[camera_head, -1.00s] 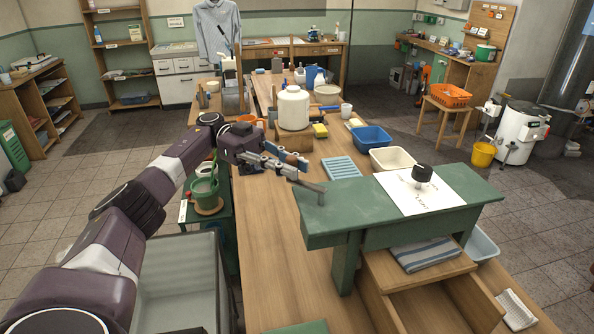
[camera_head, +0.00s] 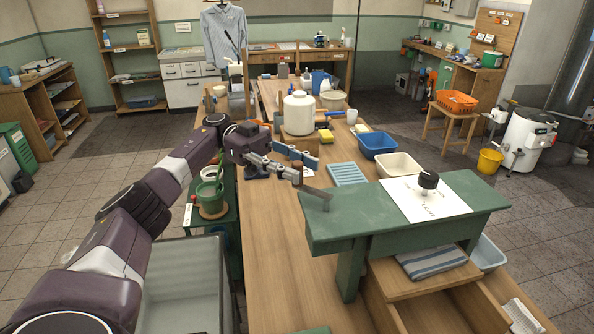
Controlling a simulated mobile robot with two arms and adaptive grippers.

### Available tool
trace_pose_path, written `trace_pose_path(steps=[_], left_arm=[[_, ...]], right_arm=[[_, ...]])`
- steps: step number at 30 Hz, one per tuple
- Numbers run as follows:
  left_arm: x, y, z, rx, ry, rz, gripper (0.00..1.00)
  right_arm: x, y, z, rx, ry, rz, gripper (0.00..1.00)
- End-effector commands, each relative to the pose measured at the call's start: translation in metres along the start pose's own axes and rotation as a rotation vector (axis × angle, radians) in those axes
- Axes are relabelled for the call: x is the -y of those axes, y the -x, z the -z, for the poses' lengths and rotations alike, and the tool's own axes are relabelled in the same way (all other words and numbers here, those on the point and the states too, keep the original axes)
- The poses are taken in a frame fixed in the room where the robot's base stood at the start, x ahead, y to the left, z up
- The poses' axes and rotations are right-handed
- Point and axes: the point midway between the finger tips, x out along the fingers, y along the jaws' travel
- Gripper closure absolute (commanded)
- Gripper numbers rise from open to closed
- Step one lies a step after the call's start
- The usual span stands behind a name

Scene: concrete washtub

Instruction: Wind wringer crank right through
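My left gripper (camera_head: 309,173) reaches over the wooden bench from the left, near the left end of a green bench-top. No wringer rollers can be clearly made out. My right gripper is out of view.
The green bench-top (camera_head: 365,217) bears a white sheet (camera_head: 448,205) and a black knob (camera_head: 428,179). A white jar (camera_head: 299,112), blue tub (camera_head: 377,143) and cream tub (camera_head: 397,164) stand behind. A grey basin (camera_head: 178,309) lies below my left arm. The bench's near left is clear.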

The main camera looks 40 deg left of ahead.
Motion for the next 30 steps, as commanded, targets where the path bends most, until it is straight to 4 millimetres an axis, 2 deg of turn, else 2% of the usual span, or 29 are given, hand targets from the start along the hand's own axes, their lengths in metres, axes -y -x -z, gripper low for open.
trace_pose_path(steps=[6,13,18,25,30], left_arm=[[0.0,0.0,0.044,0.0,-0.007,0.001,0.66],[0.001,0.001,0.08,0.0,-0.004,0.002,0.66],[0.001,0.001,0.089,-0.001,-0.002,0.001,0.66],[0.001,0.001,0.089,-0.001,-0.001,0.001,0.66],[0.001,0.001,0.096,-0.001,-0.001,0.001,0.85]], right_arm=[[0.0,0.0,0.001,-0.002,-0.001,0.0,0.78],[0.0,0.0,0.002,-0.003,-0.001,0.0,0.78],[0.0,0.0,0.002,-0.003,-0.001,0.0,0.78],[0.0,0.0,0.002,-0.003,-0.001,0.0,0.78],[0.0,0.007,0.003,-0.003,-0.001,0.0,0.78]])
